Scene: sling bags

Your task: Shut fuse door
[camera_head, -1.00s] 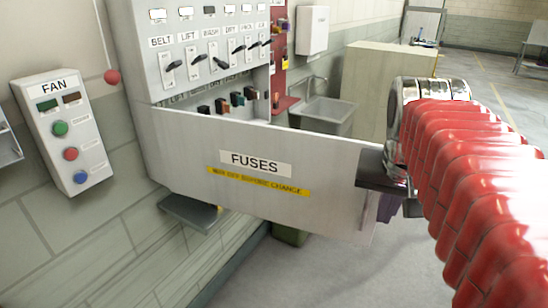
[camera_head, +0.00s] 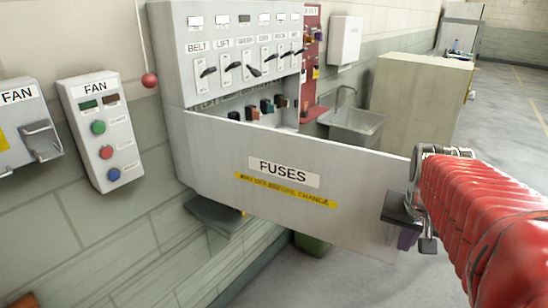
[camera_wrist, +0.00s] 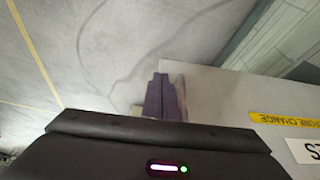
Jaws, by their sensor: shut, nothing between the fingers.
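The fuse door (camera_head: 290,215) is a pale grey panel with a "FUSES" label and a yellow warning strip. It stands swung out from the lower part of the grey switch cabinet (camera_head: 180,60), open, with fuses (camera_head: 265,108) showing behind it. My gripper (camera_head: 406,240) is at the door's free right end, its purple fingers shut and empty. In the wrist view the fingers (camera_wrist: 162,98) are beside the door's edge, and the door (camera_wrist: 225,90) shows to their right with its yellow strip. I cannot tell whether they touch it.
Two fan panels (camera_head: 100,132) are on the wall at left, with a red ball (camera_head: 149,80) on a cord nearby. A grey ledge (camera_head: 213,213) is below the door. A sink (camera_head: 352,122) and beige cabinet (camera_head: 415,100) stand behind. Open floor lies at right.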

